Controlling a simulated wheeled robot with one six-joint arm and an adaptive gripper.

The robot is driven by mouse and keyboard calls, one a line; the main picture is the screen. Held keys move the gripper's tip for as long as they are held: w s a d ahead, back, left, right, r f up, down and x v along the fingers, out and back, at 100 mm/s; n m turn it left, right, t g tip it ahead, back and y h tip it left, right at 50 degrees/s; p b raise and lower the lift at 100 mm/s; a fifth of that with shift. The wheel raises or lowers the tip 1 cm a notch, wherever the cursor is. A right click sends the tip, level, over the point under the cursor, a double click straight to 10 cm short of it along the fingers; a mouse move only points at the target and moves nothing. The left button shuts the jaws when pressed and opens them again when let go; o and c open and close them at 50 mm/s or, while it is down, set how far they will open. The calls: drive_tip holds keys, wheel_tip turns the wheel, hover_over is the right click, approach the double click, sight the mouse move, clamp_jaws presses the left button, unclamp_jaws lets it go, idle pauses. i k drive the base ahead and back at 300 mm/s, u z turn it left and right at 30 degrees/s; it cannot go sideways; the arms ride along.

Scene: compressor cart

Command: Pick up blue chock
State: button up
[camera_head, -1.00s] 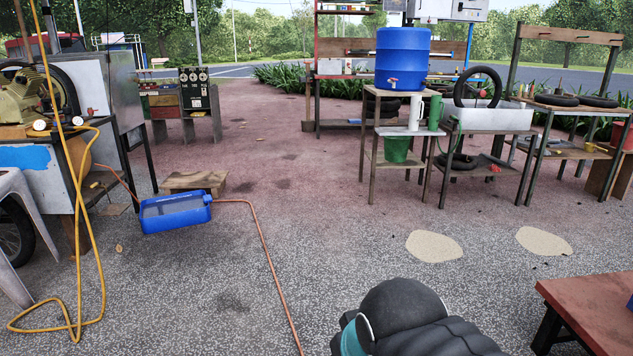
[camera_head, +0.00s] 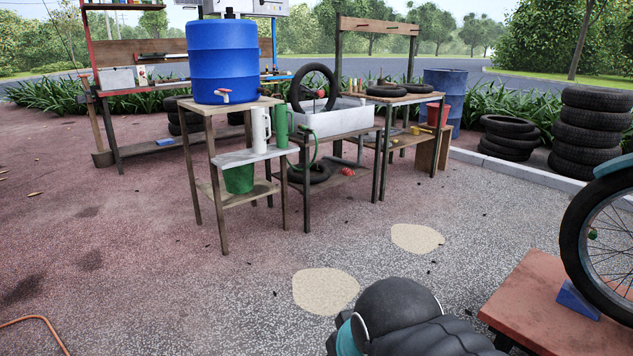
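A blue wedge-shaped chock (camera_head: 578,299) sits on the reddish wooden platform (camera_head: 535,290) at the lower right. It lies at the foot of a spoked motorcycle wheel (camera_head: 600,240), which the right edge of the picture cuts off. My arm shows at the bottom middle as a dark rounded part with a teal band, to the left of the platform. My gripper's fingers are not in view.
A blue barrel (camera_head: 222,60) stands on a wooden stand, beside a white tub (camera_head: 335,120) on a bench. Tyre stacks (camera_head: 590,130) stand at the right behind a kerb. Two sandy patches (camera_head: 325,291) mark the open ground in front of the benches.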

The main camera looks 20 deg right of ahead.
sight(568, 295)
drive_tip(key=z, duration=0.95)
drive_tip(key=i, duration=1.35)
drive_tip(key=z, duration=0.9)
drive_tip(key=i, duration=0.7)
